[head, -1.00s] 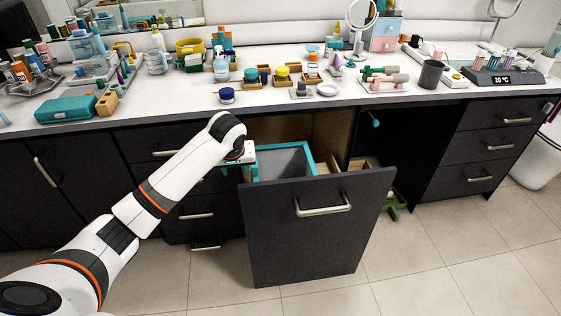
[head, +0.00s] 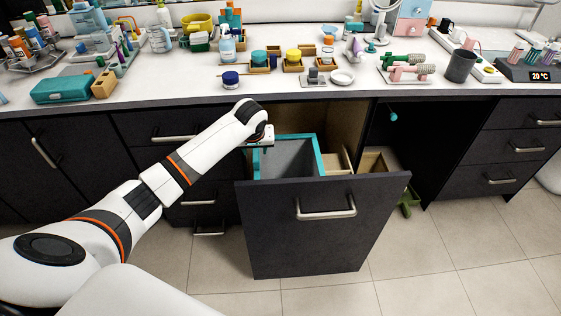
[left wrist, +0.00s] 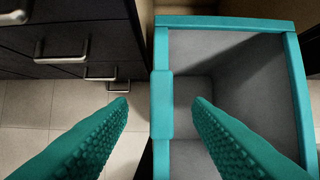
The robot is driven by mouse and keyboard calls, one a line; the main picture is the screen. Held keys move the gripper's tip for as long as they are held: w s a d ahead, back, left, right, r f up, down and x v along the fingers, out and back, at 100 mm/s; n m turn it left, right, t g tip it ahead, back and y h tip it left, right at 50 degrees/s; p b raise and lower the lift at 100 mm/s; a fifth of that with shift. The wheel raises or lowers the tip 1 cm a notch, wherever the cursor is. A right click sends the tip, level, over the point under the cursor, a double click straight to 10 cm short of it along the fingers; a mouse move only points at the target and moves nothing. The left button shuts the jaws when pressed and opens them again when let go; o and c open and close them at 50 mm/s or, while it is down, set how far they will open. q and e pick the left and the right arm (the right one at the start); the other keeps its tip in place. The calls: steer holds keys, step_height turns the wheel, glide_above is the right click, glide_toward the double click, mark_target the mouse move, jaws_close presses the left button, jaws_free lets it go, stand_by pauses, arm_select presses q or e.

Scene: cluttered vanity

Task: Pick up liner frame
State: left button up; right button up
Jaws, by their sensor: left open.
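The liner frame (head: 319,157) is a teal rectangular rim around the top of a grey bin (head: 290,160) inside the pulled-out drawer. In the left wrist view the liner frame (left wrist: 225,22) shows from above, with a raised tab on its left side. My left gripper (head: 263,143) is at the frame's left side in the head view. In the left wrist view my left gripper (left wrist: 160,104) is open. One teal finger is outside the left rim and the other is over the bin's inside. I cannot tell their exact height against the rim. My right gripper is not in view.
The tall dark drawer front (head: 320,225) stands in front of the bin. Light wooden compartments (head: 372,162) lie to its right. The cluttered white counter (head: 190,88) overhangs behind. Closed drawers with metal handles (left wrist: 62,50) are at the left.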

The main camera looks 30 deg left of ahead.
mark_target(256, 155)
arm_select(q)
steer(key=x, duration=0.5)
steer(key=shift+s+d+f, duration=0.1)
steer(key=shift+d+f, duration=0.1)
steer(key=shift+f, duration=0.1)
jaws_close()
